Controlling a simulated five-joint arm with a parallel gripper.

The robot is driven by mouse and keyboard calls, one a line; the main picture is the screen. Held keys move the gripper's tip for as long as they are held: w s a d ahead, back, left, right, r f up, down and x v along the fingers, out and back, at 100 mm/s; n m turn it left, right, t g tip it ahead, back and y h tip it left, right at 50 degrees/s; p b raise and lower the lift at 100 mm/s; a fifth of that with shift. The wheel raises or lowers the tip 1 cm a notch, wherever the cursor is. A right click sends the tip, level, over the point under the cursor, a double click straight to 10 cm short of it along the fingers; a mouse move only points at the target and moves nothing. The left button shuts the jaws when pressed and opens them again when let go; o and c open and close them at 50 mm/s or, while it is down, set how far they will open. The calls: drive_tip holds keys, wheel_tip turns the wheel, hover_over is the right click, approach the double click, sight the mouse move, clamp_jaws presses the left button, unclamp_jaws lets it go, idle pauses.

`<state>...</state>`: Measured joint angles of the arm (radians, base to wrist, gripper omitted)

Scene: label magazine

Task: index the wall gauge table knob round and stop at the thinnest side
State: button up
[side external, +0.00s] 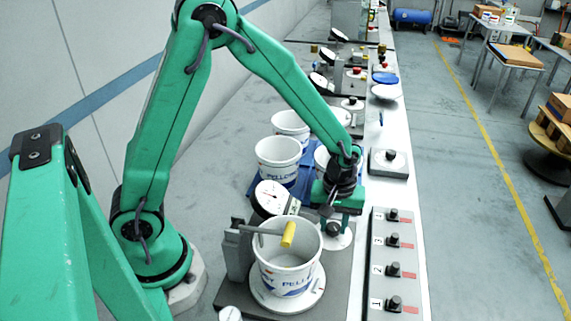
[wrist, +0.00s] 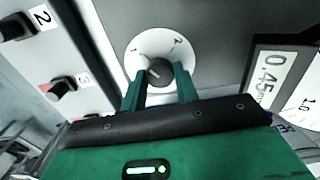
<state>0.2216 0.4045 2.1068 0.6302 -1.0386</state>
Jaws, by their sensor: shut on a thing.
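My gripper (side external: 334,216) reaches down behind the white tub. In the wrist view its two green fingers (wrist: 158,88) are shut on the dark knob (wrist: 158,69). The knob sits on a white round dial; the numbers 1 and 2 show, and the rest is hidden by the fingers. Where the knob's mark points is not clear. The white tub (side external: 283,277) stands upright on the round gauge table (side external: 262,300), with a yellow-tipped arm (side external: 288,235) at its rim. A dial gauge (side external: 270,197) stands behind it. A readout (wrist: 271,78) shows 0.45.
A grey panel with several numbered black knobs and red marks (side external: 393,270) lies to the right; part of it shows in the wrist view (wrist: 60,88). More white tubs (side external: 278,153) stand on a blue tray behind. The bench continues into the distance with similar gauges.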

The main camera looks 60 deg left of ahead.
drive_tip(key=m, duration=1.2)
drive_tip(key=shift+m, duration=1.9)
drive_tip(key=o, duration=1)
drive_tip(key=shift+c, duration=0.2)
